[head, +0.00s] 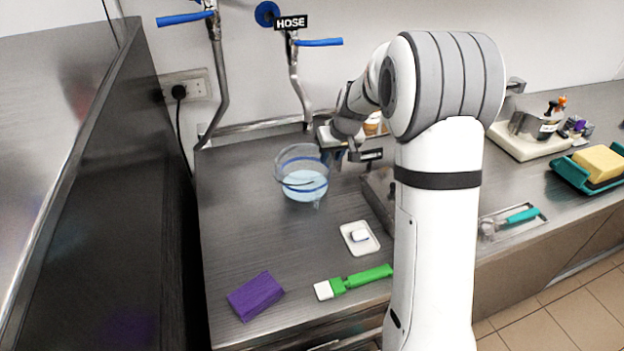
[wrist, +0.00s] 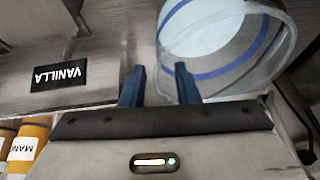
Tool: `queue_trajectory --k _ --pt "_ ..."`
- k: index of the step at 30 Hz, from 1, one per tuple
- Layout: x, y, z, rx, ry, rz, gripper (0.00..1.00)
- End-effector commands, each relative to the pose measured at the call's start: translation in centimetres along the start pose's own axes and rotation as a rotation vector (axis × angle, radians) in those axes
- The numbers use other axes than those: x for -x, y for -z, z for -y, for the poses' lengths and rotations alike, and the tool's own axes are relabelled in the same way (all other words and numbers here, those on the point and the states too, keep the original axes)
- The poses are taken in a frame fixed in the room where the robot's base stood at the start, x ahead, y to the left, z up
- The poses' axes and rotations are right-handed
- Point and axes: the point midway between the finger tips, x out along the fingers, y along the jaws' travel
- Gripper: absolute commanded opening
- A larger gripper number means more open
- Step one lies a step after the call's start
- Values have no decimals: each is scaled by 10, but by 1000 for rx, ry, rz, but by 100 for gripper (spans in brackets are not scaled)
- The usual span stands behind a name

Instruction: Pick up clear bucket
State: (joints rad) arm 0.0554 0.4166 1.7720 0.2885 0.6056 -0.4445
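The clear bucket (head: 302,186), with blue bands and a pale blue bottom or contents, stands upright on the steel counter near the back wall. In the wrist view the bucket (wrist: 222,72) fills the upper right. My gripper (head: 334,148) is at the bucket's right rim in the head view, partly hidden by my arm. In the wrist view my gripper (wrist: 159,80) has its two blue fingers apart. The bucket's near wall edge lies between them, one finger outside and the other overlapping the bucket's opening. Contact cannot be told.
A white dish (head: 360,239), a green-handled brush (head: 353,282) and a purple sponge (head: 256,296) lie in front. Hose taps (head: 293,60) hang behind. A VANILLA label (wrist: 60,75) is beside the gripper. A dark panel (head: 100,180) stands at left.

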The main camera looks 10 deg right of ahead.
Motion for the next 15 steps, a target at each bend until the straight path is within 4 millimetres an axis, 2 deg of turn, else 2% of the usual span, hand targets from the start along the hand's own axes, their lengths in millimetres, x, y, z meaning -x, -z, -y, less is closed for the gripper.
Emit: queue_trajectory --k 7,15 --pt "-33 0 0 0 0 2 28" --pt "-38 0 0 0 -1 1 28"
